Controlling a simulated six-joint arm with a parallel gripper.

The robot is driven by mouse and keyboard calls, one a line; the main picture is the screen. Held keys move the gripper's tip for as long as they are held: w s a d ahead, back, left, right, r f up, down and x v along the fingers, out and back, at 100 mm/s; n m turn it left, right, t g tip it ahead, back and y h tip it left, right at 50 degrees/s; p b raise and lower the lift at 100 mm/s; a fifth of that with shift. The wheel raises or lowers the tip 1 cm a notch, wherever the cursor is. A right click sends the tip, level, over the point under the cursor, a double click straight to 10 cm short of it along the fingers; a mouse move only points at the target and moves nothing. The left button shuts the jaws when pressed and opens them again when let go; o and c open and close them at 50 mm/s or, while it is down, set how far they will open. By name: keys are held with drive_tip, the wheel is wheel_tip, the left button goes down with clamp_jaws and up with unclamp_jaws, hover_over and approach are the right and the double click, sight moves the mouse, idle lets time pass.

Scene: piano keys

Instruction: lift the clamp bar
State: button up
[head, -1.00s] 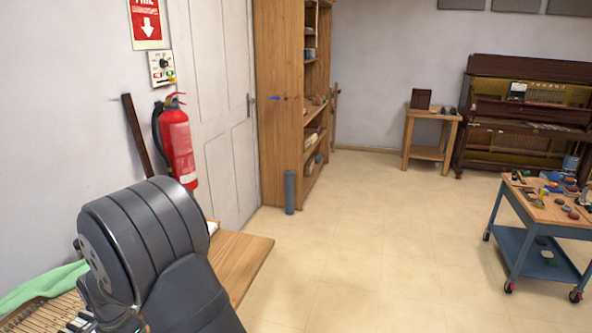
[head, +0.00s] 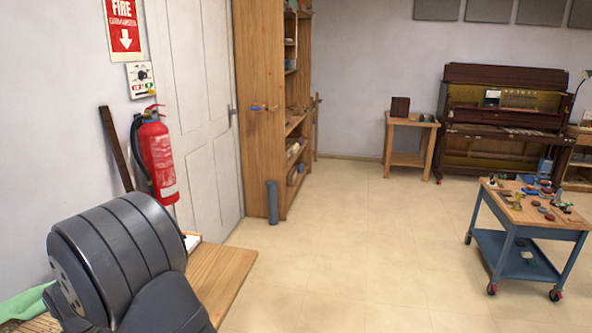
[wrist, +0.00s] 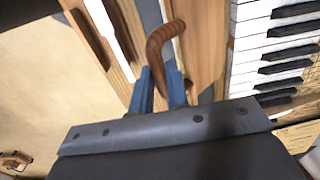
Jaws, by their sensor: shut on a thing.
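In the wrist view, my gripper (wrist: 160,88) has two blue fingers shut on a brown, bent handle (wrist: 165,38), which looks like the handle of the clamp bar. The handle rises between the fingers and curves to the right at its top. A grey strip (wrist: 150,15) and wooden rails lie beyond it; I cannot tell whether they join the handle. The handle's lower end is hidden by the fingers and the gripper's dark body. The gripper and handle are not visible in the head view.
White and black piano keys (wrist: 272,45) lie right of the gripper in the wrist view. In the head view, a wooden bench top (head: 215,275) and green cloth (head: 25,304) are at lower left. A blue tool cart (head: 530,240) stands right, with open floor between.

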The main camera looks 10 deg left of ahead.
drive_tip(key=shift+a, duration=0.1)
drive_tip(key=shift+a+r, duration=0.75)
drive_tip(key=shift+a, duration=0.05)
drive_tip(key=shift+a+r, duration=0.1)
drive_tip(key=shift+a, duration=0.05)
drive_tip(key=shift+a+r, duration=0.25)
drive_tip(key=shift+a, duration=0.2)
drive_tip(key=shift+a+r, duration=0.2)
drive_tip(key=shift+a, duration=0.25)
drive_tip(key=shift+a+r, duration=0.1)
drive_tip(key=shift+a, duration=0.1)
drive_tip(key=shift+a+r, duration=0.25)
drive_tip(key=shift+a, duration=0.75)
